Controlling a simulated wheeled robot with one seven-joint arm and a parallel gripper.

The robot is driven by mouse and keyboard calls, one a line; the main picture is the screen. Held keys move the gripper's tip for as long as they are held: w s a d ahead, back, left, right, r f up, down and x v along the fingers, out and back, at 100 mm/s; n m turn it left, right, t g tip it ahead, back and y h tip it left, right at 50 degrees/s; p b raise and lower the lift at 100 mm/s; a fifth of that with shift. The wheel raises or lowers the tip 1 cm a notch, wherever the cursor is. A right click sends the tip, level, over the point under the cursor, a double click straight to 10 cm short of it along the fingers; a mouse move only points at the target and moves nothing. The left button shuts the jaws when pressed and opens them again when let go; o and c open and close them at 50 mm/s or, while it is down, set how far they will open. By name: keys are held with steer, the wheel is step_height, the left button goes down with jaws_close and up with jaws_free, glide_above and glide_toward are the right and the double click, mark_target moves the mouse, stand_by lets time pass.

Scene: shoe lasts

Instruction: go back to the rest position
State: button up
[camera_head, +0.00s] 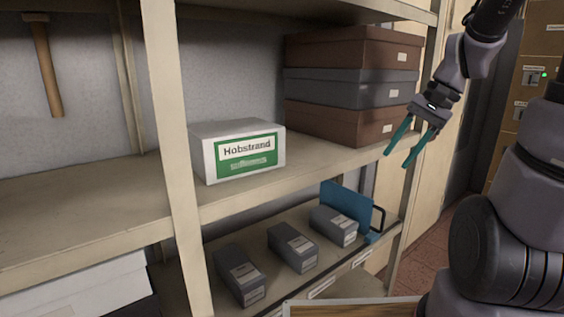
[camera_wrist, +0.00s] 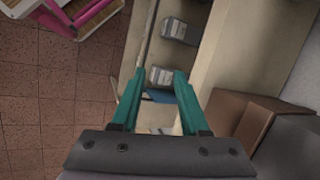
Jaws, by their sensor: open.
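My gripper (camera_head: 408,148) has two teal fingers, spread apart with nothing between them. In the head view it hangs at the upper right, pointing down, in front of the right end of the shelf unit and beside the stacked boxes. In the wrist view the open fingers (camera_wrist: 160,100) point over the shelf edge, with grey boxes on the lower shelf beyond them. My arm comes in from the top right of the head view.
A white and green "Hobstrand" box (camera_head: 237,150) stands on the middle shelf. Brown and grey boxes (camera_head: 350,88) are stacked close to my gripper. Below are grey boxes (camera_head: 292,247) and a blue bookend-like plate (camera_head: 347,205). A hammer (camera_head: 43,65) hangs left. Tiled floor (camera_wrist: 60,120) is open.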

steer(key=s+a+r+n+t+h, duration=0.1)
steer(key=s+r+n+t+h, duration=0.2)
steer(key=r, duration=0.7)
steer(key=shift+s+a+r+n+t, duration=0.3)
steer(key=shift+s+t, duration=0.7)
steer(key=shift+t, duration=0.2)
steer(key=shift+s+r+t, duration=0.15)
steer(key=shift+r+t, duration=0.05)
steer(key=shift+t, duration=0.1)
jaws_close()
steer(key=w+d+f+n+g+y, duration=0.1)
steer(key=w+d+f+n+g, duration=0.15)
steer(key=w+d+f, duration=0.35)
steer(key=w+d+f+n+g+y, duration=0.15)
steer(key=w+f+n, duration=0.3)
steer(key=w, duration=0.45)
steer(key=w+d+f+n+g+y, duration=0.1)
steer(key=w+d+f+n, duration=0.15)
steer(key=d+f, duration=0.5)
steer(key=w+d+f+n+g+y, duration=0.1)
steer(key=w+d+f+y, duration=0.2)
steer(key=f, duration=0.7)
steer(key=a+f+h, duration=0.1)
steer(key=a+f, duration=0.7)
steer(key=shift+s+a, duration=0.2)
steer(key=shift+s, duration=0.2)
